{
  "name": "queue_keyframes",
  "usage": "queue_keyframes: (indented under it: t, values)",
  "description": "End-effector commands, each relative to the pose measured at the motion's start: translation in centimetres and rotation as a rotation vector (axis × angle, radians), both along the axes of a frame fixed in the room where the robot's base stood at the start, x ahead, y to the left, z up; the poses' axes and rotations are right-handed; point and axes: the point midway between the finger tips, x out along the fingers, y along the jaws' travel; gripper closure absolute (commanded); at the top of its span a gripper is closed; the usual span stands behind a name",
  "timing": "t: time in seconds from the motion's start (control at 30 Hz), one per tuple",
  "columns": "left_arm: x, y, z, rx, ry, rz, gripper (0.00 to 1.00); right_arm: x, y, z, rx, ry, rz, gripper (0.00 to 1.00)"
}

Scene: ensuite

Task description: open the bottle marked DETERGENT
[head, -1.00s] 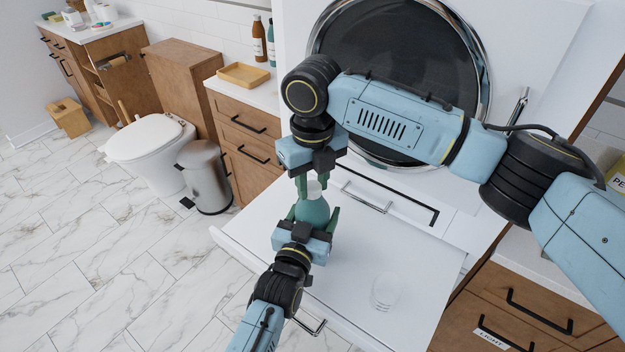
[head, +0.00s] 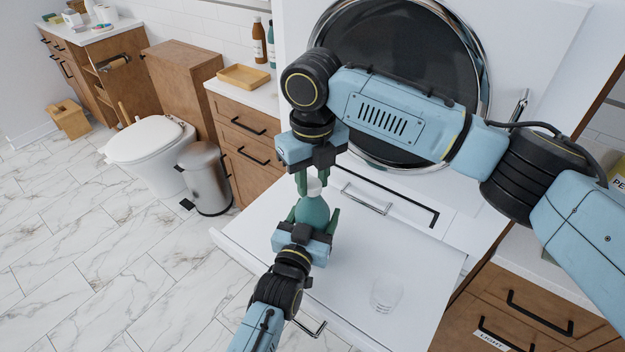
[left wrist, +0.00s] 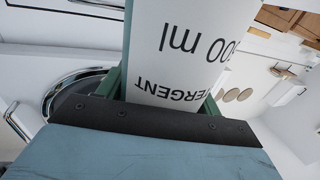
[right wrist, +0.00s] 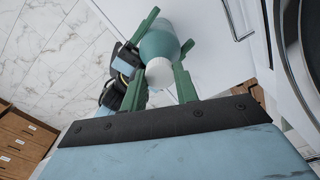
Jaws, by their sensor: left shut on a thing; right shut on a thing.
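The detergent bottle (head: 312,211) is teal with a white cap (head: 314,186), and stands above the white pull-out shelf. In the left wrist view its white label (left wrist: 190,50) shows upside-down text ending in "ERGENT" and "500 ml". My left gripper (head: 317,219) is shut around the bottle's body from the front. My right gripper (head: 313,180) comes down from above and is shut on the cap. In the right wrist view the white cap (right wrist: 159,73) sits between the green fingertips, with the teal body (right wrist: 159,42) beyond. Whether the bottle's base touches the shelf is hidden.
A clear cup (head: 386,294) stands on the white shelf (head: 420,262) to the right. A round dark appliance door (head: 400,60) is behind my right arm. A bin (head: 206,178) and a toilet (head: 150,145) stand at the left. The shelf around the cup is clear.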

Motion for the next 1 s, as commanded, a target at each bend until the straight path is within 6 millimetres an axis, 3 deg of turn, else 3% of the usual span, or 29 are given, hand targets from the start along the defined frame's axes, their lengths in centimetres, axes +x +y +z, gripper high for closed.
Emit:
queue_keyframes:
  t: [0.67, 1.0]
  values:
    - [0.0, 0.0, 0.0, -0.001, 0.001, 0.000, 0.99, 0.0, 0.0, 1.3, 0.001, -0.001, 0.001, 0.97]
    - [0.0, 0.0, 0.0, -0.001, 0.001, 0.000, 0.99, 0.0, 0.0, 4.9, 0.001, -0.001, 0.001, 0.97]
